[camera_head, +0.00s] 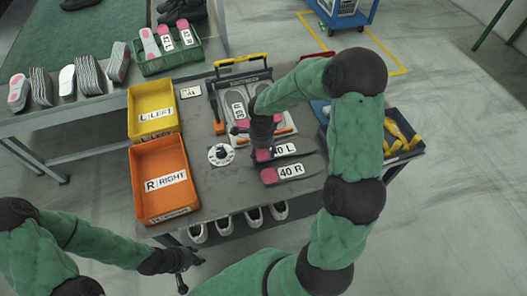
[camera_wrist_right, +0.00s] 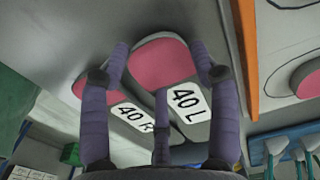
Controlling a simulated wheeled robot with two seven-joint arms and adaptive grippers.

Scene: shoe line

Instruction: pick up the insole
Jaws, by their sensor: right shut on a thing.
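The pink and grey insole labelled 40 L (camera_head: 284,150) is at the front right of the work table. My right gripper (camera_head: 262,146) is at its pink end. In the right wrist view the 40 L insole (camera_wrist_right: 163,65) lies between the fingers, which are shut on it. Whether it is clear of the table cannot be told. The insole labelled 40 R (camera_head: 291,172) lies just in front of it and shows partly hidden behind a finger in the right wrist view (camera_wrist_right: 130,113). My left gripper (camera_head: 181,284) is low at the front left, away from the insoles; its fingers are unclear.
A yellow LEFT bin (camera_head: 153,101) and an orange RIGHT bin (camera_head: 163,205) stand at the table's left. A fixture with an orange and black frame (camera_head: 243,85) is behind my right gripper. A round dial (camera_head: 221,154) lies mid-table. A dark bin (camera_head: 408,150) holds yellow items at right.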

